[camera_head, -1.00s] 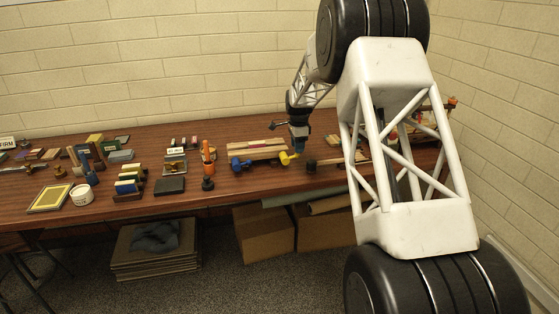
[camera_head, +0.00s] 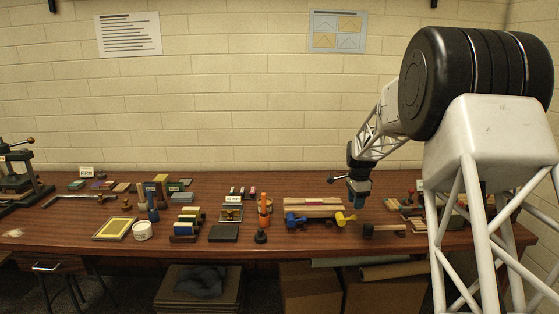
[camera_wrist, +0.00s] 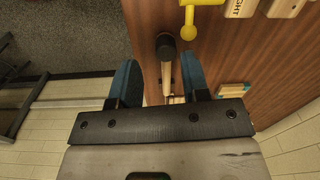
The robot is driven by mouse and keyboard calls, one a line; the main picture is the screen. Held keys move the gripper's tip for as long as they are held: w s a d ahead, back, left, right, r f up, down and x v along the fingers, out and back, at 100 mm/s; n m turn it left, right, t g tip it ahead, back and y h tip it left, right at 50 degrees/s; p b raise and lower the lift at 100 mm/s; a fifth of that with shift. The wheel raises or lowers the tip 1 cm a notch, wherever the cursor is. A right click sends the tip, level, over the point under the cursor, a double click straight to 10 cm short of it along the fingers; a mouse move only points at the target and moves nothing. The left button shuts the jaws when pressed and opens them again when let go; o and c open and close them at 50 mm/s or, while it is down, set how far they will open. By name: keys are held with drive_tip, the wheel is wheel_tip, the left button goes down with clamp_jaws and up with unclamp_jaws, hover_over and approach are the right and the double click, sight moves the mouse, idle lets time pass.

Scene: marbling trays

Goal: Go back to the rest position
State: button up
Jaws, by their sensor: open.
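My gripper (camera_head: 356,196) hangs above the back half of the wooden table (camera_head: 75,222), right of the middle in the head view. In the wrist view its two blue fingers (camera_wrist: 160,60) are spread apart with nothing held between them. A mallet with a dark head (camera_wrist: 166,46) and a wooden handle shows beyond the gap, apart from the fingers. The same mallet lies at the table's front edge in the head view (camera_head: 368,231). A yellow-ended tool (camera_head: 345,218) lies close by, also seen in the wrist view (camera_wrist: 188,28).
Wooden strips (camera_head: 314,204) and a blue tool (camera_head: 296,220) lie left of the gripper. An upright orange-handled tool (camera_head: 264,215), a dark block (camera_head: 223,234) and a white tub (camera_head: 142,231) stand farther left. Cardboard boxes (camera_head: 308,290) sit under the table. A brick wall rises behind.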

drive_tip(key=s+a+r+n, duration=0.25)
drive_tip(key=s+r, duration=0.25)
drive_tip(key=s, duration=0.4)
drive_tip(key=s+a+r+n+t, duration=0.1)
drive_tip(key=s+a+r+n, duration=0.15)
drive_tip(key=s+r, duration=0.45)
drive_tip(key=s+a+r+n, duration=0.2)
drive_tip(key=s+n, duration=0.1)
drive_tip(key=s, duration=0.9)
drive_tip(key=s+a+f+n, duration=0.1)
drive_tip(key=s+n, duration=0.1)
drive_tip(key=s, duration=0.8)
drive_tip(key=s+a+f+n+t, duration=0.1)
drive_tip(key=s+n, duration=0.2)
drive_tip(key=s, duration=0.7)
drive_tip(key=s+a+f+n, duration=0.1)
drive_tip(key=s+n, duration=0.2)
drive_tip(key=s, duration=0.7)
drive_tip(key=shift+a, duration=0.4)
